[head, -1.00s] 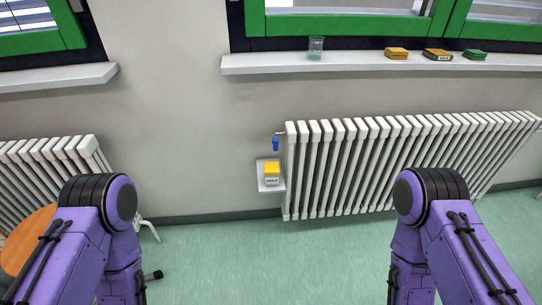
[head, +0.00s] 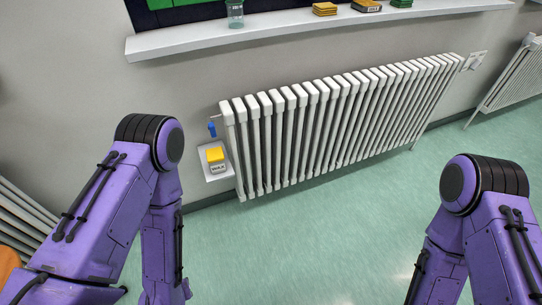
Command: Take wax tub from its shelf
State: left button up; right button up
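A small tub with a yellow top and a pale labelled front (head: 216,160) sits on a small white wall shelf (head: 219,177), left of the radiator; the label is too small to read, and it is the likely wax tub. My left arm stands just left of this shelf, and my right arm is at the right of the view. Both arms point downward. Neither gripper's fingers can be made out. Nothing is seen touching the tub.
A white radiator (head: 330,125) stands right beside the shelf, with a blue valve (head: 212,129) just above it. A windowsill (head: 290,30) holds a glass jar (head: 235,14) and several stacked yellow and green items. Another radiator (head: 515,75) is at far right. The green floor is clear.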

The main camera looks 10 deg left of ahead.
aim_at(215, 157)
jog(key=z, duration=0.7)
jog(key=i, duration=1.15)
jog(key=u, duration=1.85)
